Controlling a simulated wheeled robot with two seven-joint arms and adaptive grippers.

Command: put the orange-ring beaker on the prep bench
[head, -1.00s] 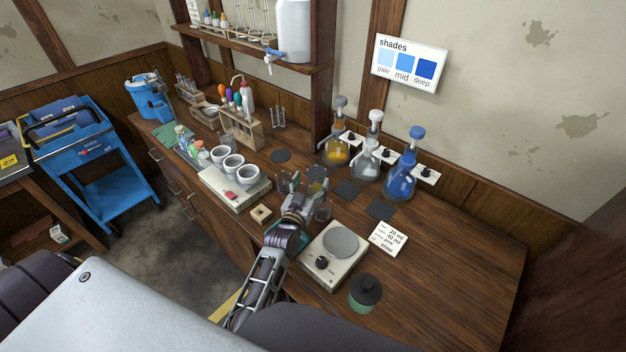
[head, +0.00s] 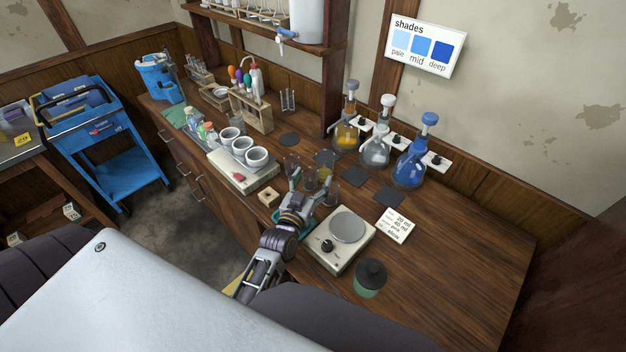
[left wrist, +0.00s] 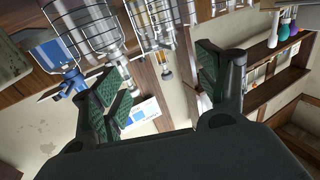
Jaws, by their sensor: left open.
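An orange tint shows near the middle of the group, but I cannot tell for sure which beaker bears the orange ring. My left gripper (head: 309,187) is open at the near side of this group, its fingers partly covering a beaker. In the left wrist view the green-padded fingers (left wrist: 162,78) are apart with nothing gripped. Beakers with dark line markings (left wrist: 85,22) stand beyond them. My right gripper is out of view.
A hotplate or scale (head: 348,228) and a dark-lidded green jar (head: 370,277) stand right of my gripper. White cups (head: 242,147) on a pale device are to the left. Yellow, clear and blue flasks (head: 410,168) stand behind. The bench's right end is clear.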

